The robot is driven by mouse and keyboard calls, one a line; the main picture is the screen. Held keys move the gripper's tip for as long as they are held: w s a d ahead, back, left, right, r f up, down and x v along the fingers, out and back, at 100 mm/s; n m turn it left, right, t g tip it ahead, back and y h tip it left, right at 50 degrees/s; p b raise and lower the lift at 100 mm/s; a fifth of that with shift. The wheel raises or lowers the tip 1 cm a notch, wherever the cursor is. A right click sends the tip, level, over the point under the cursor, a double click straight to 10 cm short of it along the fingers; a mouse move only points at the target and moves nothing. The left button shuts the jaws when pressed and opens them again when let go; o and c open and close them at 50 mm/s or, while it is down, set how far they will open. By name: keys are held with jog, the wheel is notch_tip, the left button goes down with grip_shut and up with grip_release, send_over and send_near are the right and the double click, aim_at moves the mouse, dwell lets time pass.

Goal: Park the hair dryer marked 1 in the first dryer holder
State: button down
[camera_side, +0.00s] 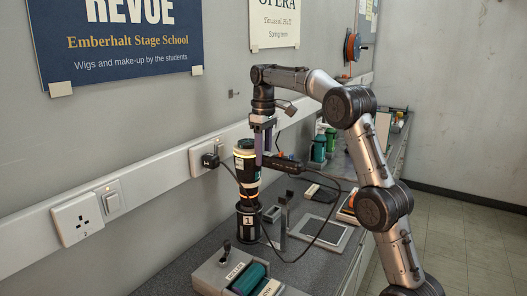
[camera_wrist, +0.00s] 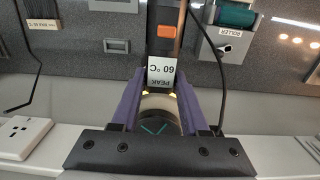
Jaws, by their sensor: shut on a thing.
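The hair dryer (camera_side: 246,166) stands nose down with its dark barrel upright and pale glowing bands around it. Its black handle (camera_side: 285,164) sticks out to the right. My gripper (camera_side: 258,150) comes from above and is shut on the barrel. In the wrist view its purple fingers (camera_wrist: 153,110) lie on both sides of the round barrel end (camera_wrist: 160,118), and the handle (camera_wrist: 165,35) has an orange button and a "PEAK 60 °C" tag. Below the barrel is a dark cylinder marked 1 (camera_side: 248,222); I cannot tell whether it is dryer or holder, or whether the barrel touches it.
A grey box with a "ROLLER" label and green roller (camera_side: 250,275) stands in front. A metal post (camera_side: 284,222) and a flat tray (camera_side: 322,232) are to the right. Green bottles (camera_side: 319,148) stand behind. A plug (camera_side: 210,160) sits in the wall socket; a black cable loops over the counter.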

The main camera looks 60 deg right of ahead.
jog(key=shift+r, duration=0.1)
dwell(0.3)
notch_tip(320, 180, down, 8)
jog(key=shift+f, duration=0.2)
jog(key=c, duration=0.7)
grip_release()
jog(key=o, duration=0.7)
jog(key=shift+f, duration=0.1)
jog(key=shift+r, duration=4.05)
